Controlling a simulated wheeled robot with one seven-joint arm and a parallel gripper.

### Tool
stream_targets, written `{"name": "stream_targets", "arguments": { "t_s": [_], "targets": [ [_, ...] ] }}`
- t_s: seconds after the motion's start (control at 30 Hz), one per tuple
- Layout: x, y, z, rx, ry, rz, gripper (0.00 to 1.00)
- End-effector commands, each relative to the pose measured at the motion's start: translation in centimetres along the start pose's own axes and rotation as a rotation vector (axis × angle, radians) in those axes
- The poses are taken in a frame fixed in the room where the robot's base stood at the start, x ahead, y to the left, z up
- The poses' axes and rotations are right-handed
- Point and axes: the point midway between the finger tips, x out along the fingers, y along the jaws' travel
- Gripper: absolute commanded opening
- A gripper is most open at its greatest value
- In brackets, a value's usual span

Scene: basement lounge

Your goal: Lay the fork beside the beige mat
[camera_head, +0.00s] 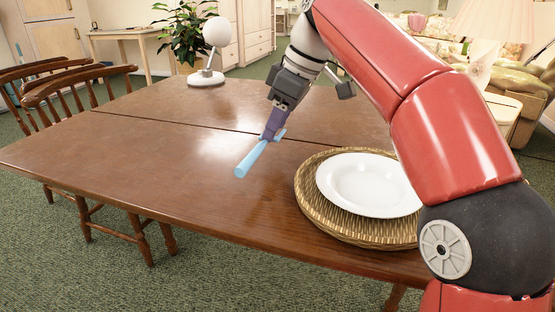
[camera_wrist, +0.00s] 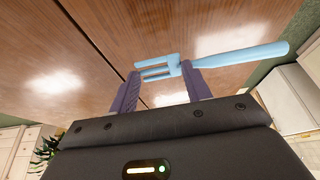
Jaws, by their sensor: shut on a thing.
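The light blue fork (camera_head: 251,158) is held in my gripper (camera_head: 272,136) over the dark wooden table. In the wrist view the fork (camera_wrist: 242,53) lies crosswise at the fingertips, with its tined head between the two purple fingers of my gripper (camera_wrist: 160,72) and its handle sticking out to the right. In the head view the handle points toward the near left. The round woven beige mat (camera_head: 312,212) lies on the table to the right of the fork, apart from it. A white plate (camera_head: 365,184) rests on the mat. The fork's exact height above the table is hard to tell.
The wooden table (camera_head: 130,135) is clear to the left of the mat. A white round-headed lamp (camera_head: 214,50) stands at its far edge. Wooden chairs (camera_head: 85,95) stand along the left side. A potted plant (camera_head: 184,30) is behind the table.

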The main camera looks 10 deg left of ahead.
Motion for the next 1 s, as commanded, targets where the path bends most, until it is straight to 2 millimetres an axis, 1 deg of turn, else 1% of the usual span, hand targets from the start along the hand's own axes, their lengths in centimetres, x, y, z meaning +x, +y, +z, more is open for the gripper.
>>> {"name": "stream_targets", "arguments": {
  "t_s": [0.03, 0.17, 0.3, 0.4, 0.77, 0.8, 0.93, 0.97, 1.0],
  "targets": [
    [0.6, 0.0, 0.3, 0.000, 0.000, 0.000, 0.26],
    [1.6, 0.0, 0.7, 0.001, 0.000, -0.001, 0.26],
    [3.6, 0.0, 1.5, 0.001, 0.000, -0.001, 0.26],
    [4.3, 0.0, 1.8, 0.001, 0.000, -0.001, 0.26],
    [4.5, 0.0, 1.9, 0.001, 0.001, 0.000, 0.26],
    [4.5, 0.0, 1.9, 0.000, 0.001, 0.000, 0.51],
    [4.4, 0.0, 1.9, 0.000, 0.001, 0.000, 0.68],
    [4.4, 0.0, 1.9, 0.000, 0.001, 0.000, 0.70],
    [4.4, 0.0, 1.9, 0.000, 0.001, 0.000, 0.70]
  ]
}}
